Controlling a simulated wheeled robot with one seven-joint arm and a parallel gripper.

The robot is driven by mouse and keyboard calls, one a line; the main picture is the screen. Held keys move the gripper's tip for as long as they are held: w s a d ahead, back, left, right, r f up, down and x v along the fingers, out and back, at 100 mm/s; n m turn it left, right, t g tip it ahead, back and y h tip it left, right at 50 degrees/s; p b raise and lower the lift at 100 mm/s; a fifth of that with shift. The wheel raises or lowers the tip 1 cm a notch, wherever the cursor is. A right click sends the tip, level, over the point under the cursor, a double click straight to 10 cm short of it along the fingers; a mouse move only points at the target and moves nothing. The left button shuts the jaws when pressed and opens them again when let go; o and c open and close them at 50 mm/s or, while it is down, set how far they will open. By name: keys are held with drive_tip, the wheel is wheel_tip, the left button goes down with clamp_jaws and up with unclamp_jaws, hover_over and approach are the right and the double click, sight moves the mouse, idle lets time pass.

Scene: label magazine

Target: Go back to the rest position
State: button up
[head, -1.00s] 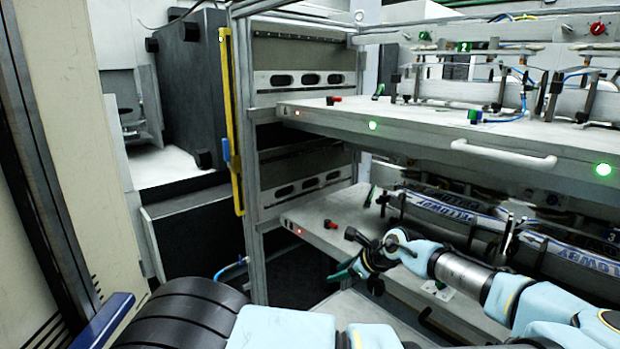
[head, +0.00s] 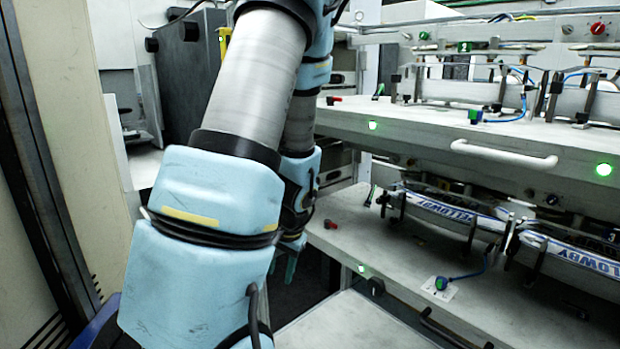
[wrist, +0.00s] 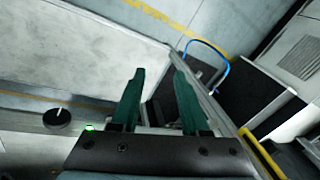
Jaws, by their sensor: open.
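My gripper (wrist: 159,73) shows in the wrist view with two green fingers apart and nothing between them. In the head view my arm rises in front of the left end of the rack, and only a bit of green finger (head: 291,268) shows below and behind it. No rest mark is visible.
The lower shelf (head: 345,215) holds long printed magazines (head: 440,208). The upper shelf (head: 410,122) has a white handle (head: 503,153) sticking out. A beige cabinet wall (head: 75,120) stands close on the left. In the wrist view a blue hose (wrist: 224,62) curves beyond the fingers.

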drive_tip(key=s+r+n+h, duration=0.2)
drive_tip(key=s+r+n, duration=0.2)
drive_tip(key=s+r, duration=0.4)
drive_tip(key=shift+r+g, duration=0.3)
drive_tip(key=shift+r, duration=0.45)
drive_tip(key=shift+d, duration=0.1)
